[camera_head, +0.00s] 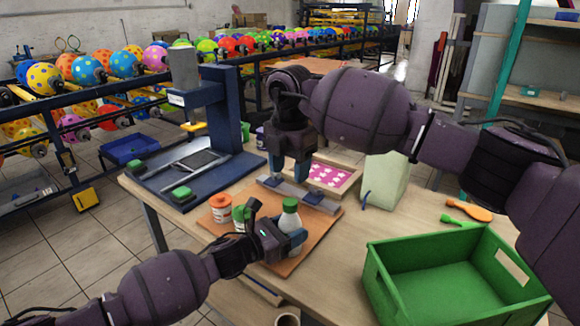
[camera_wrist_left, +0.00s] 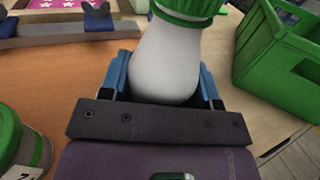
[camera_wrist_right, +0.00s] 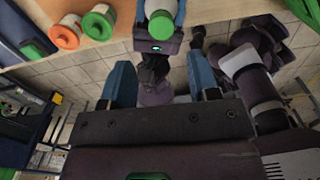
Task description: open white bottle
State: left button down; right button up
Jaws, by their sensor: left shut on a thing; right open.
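The white bottle (camera_head: 290,221) with its green cap (camera_head: 290,204) is upright over the orange-brown board (camera_head: 318,233). My left gripper (camera_head: 295,237) is shut on the bottle's body. In the left wrist view the bottle (camera_wrist_left: 165,65) sits between the blue fingers, and its ribbed green cap (camera_wrist_left: 190,9) is on top. I cannot tell whether its base touches the board. My right gripper (camera_head: 290,175) points down, open and empty, behind and above the bottle. In the right wrist view the capped bottle (camera_wrist_right: 160,6) lies beyond the open fingers (camera_wrist_right: 162,80), apart from them.
An orange-lidded jar (camera_head: 221,208) and a green-lidded jar (camera_head: 239,221) stand left of the bottle. A metal fixture (camera_head: 300,193) and pink starred tray (camera_head: 330,177) lie behind. A green crate (camera_head: 400,252) stands at right; a dark blue press (camera_head: 225,115) at left.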

aim_at(290, 201)
jog(key=m, duration=0.8)
jog(key=shift+m, duration=0.3)
jog(key=shift+f, duration=4.05)
jog(key=c, duration=0.9)
jog(key=shift+c, duration=0.2)
